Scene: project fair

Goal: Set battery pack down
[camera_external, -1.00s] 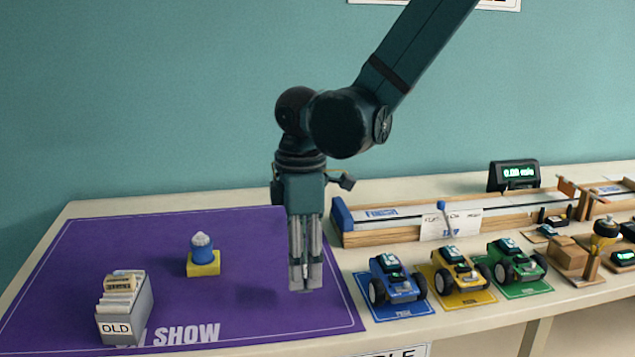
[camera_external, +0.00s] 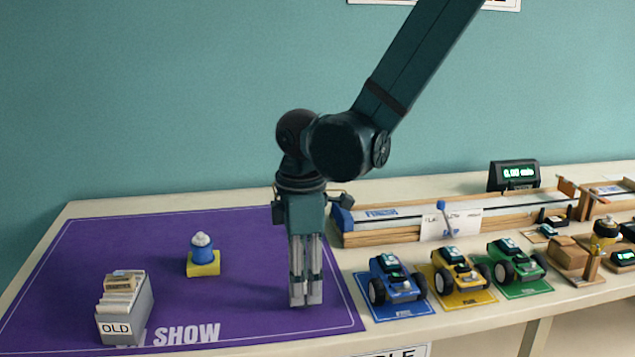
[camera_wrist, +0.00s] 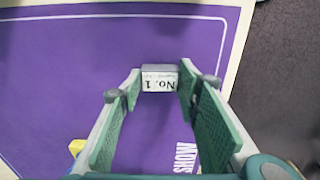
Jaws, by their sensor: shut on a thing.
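My gripper (camera_external: 306,298) points straight down over the front right part of the purple mat (camera_external: 255,270). It is shut on the battery pack (camera_wrist: 160,78), a small grey block with a white "No. 1" label, seen between the fingertips in the wrist view. In the external view the fingers mostly hide the pack. The fingertips are very low over the mat; I cannot tell whether the pack touches it.
A grey card box marked "OLD" (camera_external: 125,312) stands at the mat's front left. A blue, white-topped item (camera_external: 201,248) sits on a yellow block (camera_external: 203,265) behind it. A blue toy car (camera_external: 396,279) is just right of the mat. Mat around my gripper is clear.

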